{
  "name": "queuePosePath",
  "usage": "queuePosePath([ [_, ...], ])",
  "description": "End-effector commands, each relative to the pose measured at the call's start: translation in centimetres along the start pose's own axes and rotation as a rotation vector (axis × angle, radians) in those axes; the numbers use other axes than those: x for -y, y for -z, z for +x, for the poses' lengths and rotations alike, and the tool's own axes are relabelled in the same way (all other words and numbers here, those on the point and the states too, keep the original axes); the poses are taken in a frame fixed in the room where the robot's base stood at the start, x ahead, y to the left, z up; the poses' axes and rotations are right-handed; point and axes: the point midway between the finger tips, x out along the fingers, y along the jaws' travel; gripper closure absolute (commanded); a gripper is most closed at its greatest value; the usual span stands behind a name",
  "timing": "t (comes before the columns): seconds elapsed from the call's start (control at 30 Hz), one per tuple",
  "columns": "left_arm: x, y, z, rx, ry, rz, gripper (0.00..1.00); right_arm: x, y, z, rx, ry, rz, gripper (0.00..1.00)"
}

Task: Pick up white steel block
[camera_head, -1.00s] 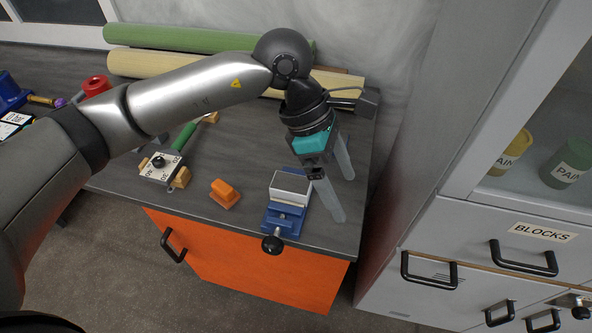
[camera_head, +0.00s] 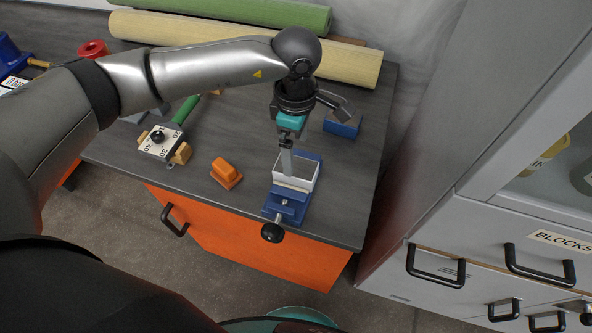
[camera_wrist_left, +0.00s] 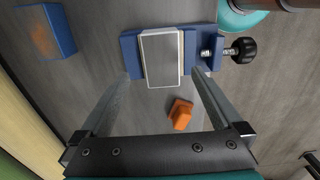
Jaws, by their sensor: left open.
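The white steel block (camera_head: 304,173) sits in a blue vise (camera_head: 287,207) near the front right of the workbench. In the left wrist view the block (camera_wrist_left: 161,58) shows as a grey face with a pale rim, between the jaws of the vise (camera_wrist_left: 131,54). My left gripper (camera_head: 287,168) is open and points down over the block. One finger hides part of the block in the head view. In the left wrist view its fingers (camera_wrist_left: 162,82) stand apart, one toward each side of the block, with nothing held. I cannot tell whether they touch it. My right gripper is not in view.
An orange block (camera_head: 226,172) lies left of the vise. A blue block (camera_head: 342,124) stands behind it. The vise's black knob (camera_head: 272,232) sticks out over the front edge. A dial device (camera_head: 160,143) is further left. Grey cabinets (camera_head: 480,190) stand at the right.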

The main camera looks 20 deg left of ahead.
Motion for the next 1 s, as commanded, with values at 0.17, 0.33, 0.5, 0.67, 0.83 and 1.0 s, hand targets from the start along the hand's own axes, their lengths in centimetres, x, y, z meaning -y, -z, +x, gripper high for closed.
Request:
queuePosePath([
  [0.17,0.2,-0.1,1.2,0.001,0.003,0.001,0.00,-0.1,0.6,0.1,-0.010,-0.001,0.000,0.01],
  [0.33,0.5,-0.1,3.8,0.001,0.005,0.000,0.00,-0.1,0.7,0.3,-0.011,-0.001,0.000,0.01],
  [0.5,0.4,-0.1,5.3,0.001,0.003,0.000,0.00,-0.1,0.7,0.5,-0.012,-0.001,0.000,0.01],
  [0.67,0.4,-0.1,5.3,0.001,0.002,0.001,0.00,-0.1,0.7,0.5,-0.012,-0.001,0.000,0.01],
  [0.83,0.4,-0.1,5.2,0.001,0.002,0.000,0.18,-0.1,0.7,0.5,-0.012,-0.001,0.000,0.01],
  [1.0,0.4,-0.1,5.2,0.001,0.001,0.000,0.37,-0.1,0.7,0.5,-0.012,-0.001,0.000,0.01],
])
